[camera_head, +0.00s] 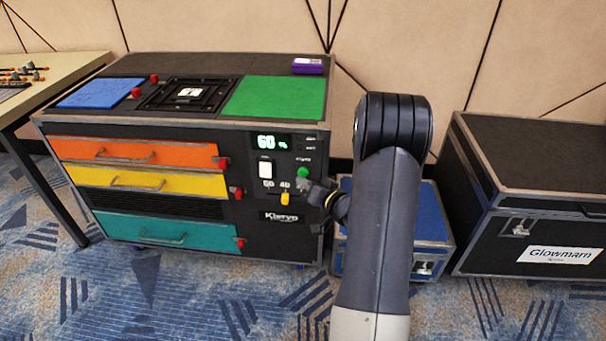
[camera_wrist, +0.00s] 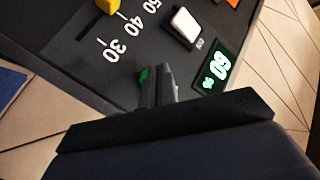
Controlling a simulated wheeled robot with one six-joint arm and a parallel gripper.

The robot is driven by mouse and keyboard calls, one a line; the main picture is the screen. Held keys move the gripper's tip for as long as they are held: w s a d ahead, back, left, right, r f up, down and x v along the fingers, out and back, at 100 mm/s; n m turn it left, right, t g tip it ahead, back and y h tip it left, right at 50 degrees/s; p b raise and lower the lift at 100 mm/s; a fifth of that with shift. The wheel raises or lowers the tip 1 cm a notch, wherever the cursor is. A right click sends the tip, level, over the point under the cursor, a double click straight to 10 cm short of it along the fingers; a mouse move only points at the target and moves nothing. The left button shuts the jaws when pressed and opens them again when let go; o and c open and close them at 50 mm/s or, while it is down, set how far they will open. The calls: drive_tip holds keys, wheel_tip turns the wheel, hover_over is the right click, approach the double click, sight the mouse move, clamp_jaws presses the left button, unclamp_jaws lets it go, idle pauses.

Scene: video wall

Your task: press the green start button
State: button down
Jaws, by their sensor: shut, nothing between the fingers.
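The green start button (camera_head: 302,172) is on the right side of the black case's front panel, below the lit display (camera_head: 270,141) that reads 60 %. It also shows in the wrist view (camera_wrist: 144,75), partly hidden by the fingers. My gripper (camera_head: 303,184) is shut and empty, its tips right at the button in the head view. In the wrist view my gripper (camera_wrist: 156,72) is beside the button. I cannot tell whether the tips touch it.
The panel also has a white rocker switch (camera_head: 265,169) and a yellow slider knob (camera_head: 285,198). Orange (camera_head: 135,153), yellow (camera_head: 145,181) and teal (camera_head: 165,232) drawers are shut at left. A blue case (camera_head: 432,225) and a black Glowmarn case (camera_head: 540,215) stand at right.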

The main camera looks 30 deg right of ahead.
idle(0.3)
drive_tip(key=shift+w+d, duration=0.25)
drive_tip(key=shift+w, duration=0.1)
drive_tip(key=shift+w+d, duration=0.3)
drive_tip(key=shift+w, duration=0.15)
idle(0.8)
drive_tip(key=shift+s, duration=0.1)
drive_tip(key=shift+s+a, duration=0.5)
drive_tip(key=shift+s, duration=0.2)
drive_tip(key=shift+s+a, duration=0.75)
drive_tip(key=shift+s, duration=0.3)
drive_tip(key=shift+s+a, duration=0.7)
drive_tip(key=shift+s, duration=0.35)
drive_tip(key=shift+s+a+b, duration=0.35)
drive_tip(key=shift+s+a, duration=0.2)
drive_tip(key=shift+s, duration=0.25)
drive_tip(key=shift+s+a+b, duration=0.3)
drive_tip(key=shift+s+a, duration=0.2)
drive_tip(key=shift+s, duration=0.25)
